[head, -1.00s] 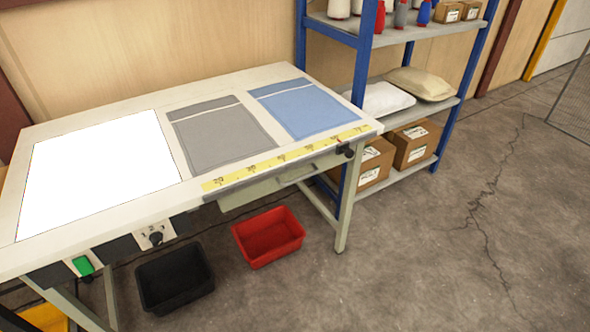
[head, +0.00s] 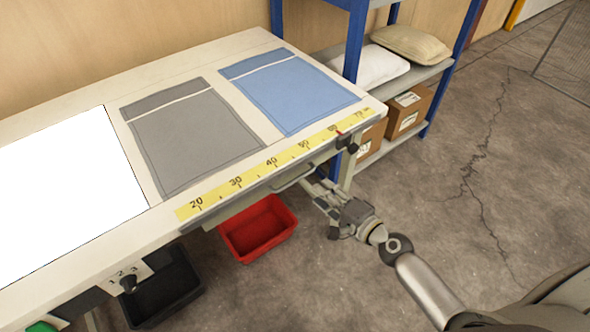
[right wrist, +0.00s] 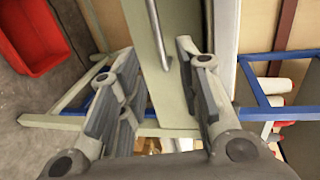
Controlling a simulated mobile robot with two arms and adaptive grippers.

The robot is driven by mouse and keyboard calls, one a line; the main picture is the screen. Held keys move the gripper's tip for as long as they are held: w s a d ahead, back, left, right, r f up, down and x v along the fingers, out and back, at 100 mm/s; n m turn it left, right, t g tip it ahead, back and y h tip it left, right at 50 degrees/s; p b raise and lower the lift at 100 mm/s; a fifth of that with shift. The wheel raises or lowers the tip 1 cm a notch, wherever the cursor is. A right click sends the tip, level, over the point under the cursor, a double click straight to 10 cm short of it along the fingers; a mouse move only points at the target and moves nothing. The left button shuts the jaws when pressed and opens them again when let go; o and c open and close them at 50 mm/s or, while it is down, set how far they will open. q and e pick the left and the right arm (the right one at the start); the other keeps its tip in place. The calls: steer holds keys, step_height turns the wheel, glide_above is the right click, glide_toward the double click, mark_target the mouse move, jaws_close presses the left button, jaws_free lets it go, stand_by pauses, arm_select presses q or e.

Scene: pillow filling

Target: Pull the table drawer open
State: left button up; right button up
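The table drawer (head: 248,203) is a pale green-grey front under the table's front edge, and it looks shut. Its bar handle (head: 293,178) shows just below the yellow ruler. My right gripper (head: 312,187) is beside the right end of the handle, below the table edge. In the right wrist view the gripper (right wrist: 155,57) is open, and the grey handle (right wrist: 158,35) lies in line with the gap between its fingers, ahead of them. The drawer front (right wrist: 146,60) runs behind it. I cannot see any contact. My left gripper is not in view.
The worktable (head: 75,95) carries a grey cloth (head: 190,130), a blue cloth (head: 295,95) and a ruler strip (head: 275,162). A red bin (head: 258,230) and a black bin (head: 165,290) stand below. A blue-framed shelf (head: 353,45) is behind right. Floor at right is clear.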

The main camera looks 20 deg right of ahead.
mark_target(302, 175)
steer(key=x, duration=1)
steer(key=shift+w+f, duration=0.1)
jaws_close()
